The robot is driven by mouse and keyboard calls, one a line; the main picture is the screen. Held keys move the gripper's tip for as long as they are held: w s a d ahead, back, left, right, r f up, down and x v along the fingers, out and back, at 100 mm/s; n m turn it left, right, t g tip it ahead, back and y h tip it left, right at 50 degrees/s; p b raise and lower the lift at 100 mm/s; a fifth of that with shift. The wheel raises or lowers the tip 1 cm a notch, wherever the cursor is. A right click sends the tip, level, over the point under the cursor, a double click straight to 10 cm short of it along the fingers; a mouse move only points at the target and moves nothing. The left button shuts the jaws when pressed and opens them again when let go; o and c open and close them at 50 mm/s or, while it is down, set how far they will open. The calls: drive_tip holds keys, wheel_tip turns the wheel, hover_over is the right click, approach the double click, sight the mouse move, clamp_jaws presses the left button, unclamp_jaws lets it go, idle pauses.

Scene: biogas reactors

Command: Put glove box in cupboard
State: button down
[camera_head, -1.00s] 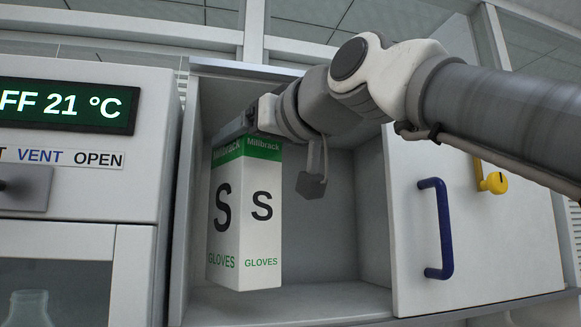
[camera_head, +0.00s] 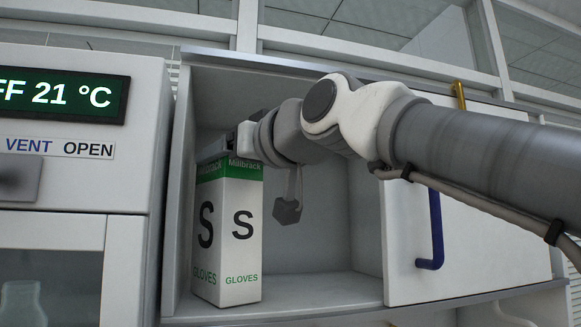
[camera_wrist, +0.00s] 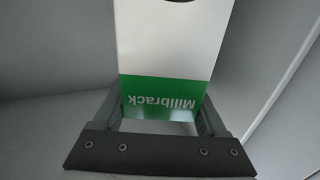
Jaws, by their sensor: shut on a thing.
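The glove box (camera_head: 228,232) is a tall white carton with a green top band, marked "S" and "GLOVES". It stands upright inside the left, open part of the cupboard (camera_head: 325,279), close to its left wall. Its bottom is at or very near the cupboard floor; I cannot tell if it touches. My gripper (camera_head: 232,150) is shut on the top of the glove box. In the wrist view, both fingers (camera_wrist: 160,122) lie along the sides of the box (camera_wrist: 165,45) at its green band.
The cupboard's right part is covered by a white door panel (camera_head: 400,240) with a blue handle (camera_head: 436,230). A grey-white unit with a green display (camera_head: 62,94) stands at the left. Free room remains in the cupboard right of the box.

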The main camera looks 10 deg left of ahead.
unclamp_jaws()
drive_tip(key=shift+f, duration=0.1)
drive_tip(key=shift+s+d, duration=0.1)
drive_tip(key=shift+d, duration=0.1)
drive_tip(key=b+v, duration=0.4)
drive_tip(key=v, duration=0.7)
drive_tip(key=shift+s+d+b, duration=0.2)
drive_tip(key=shift+d+b, duration=0.05)
drive_tip(key=shift+b, duration=0.05)
